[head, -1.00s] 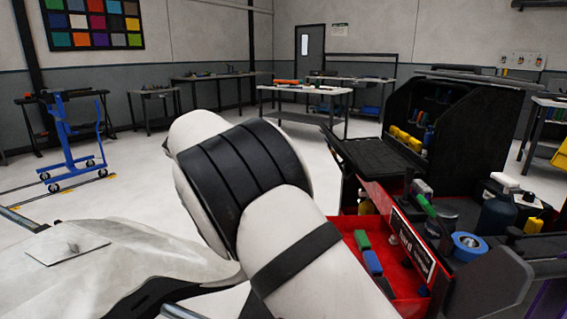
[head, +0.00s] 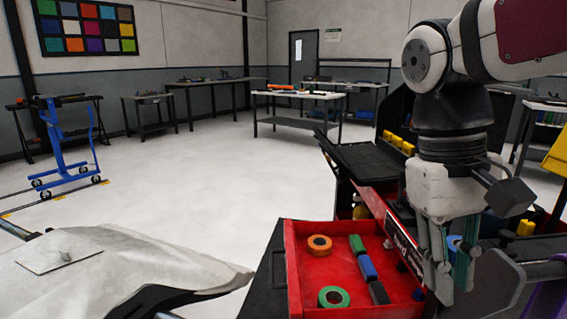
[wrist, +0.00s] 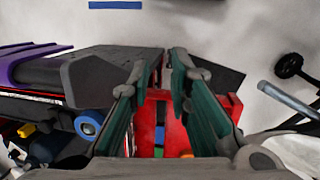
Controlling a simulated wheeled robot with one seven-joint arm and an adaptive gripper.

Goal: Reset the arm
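In the drawer lie an orange tape roll (head: 319,245), a green tape roll (head: 333,297), a green block (head: 357,244), a blue block (head: 367,268) and a dark block (head: 379,293). The gripper hides part of the cart behind it.
A black side shelf (head: 366,160) of the cart sticks out behind the drawer. A blue wheeled stand (head: 65,150) and workbenches (head: 300,97) stand farther back. The middle floor is clear.

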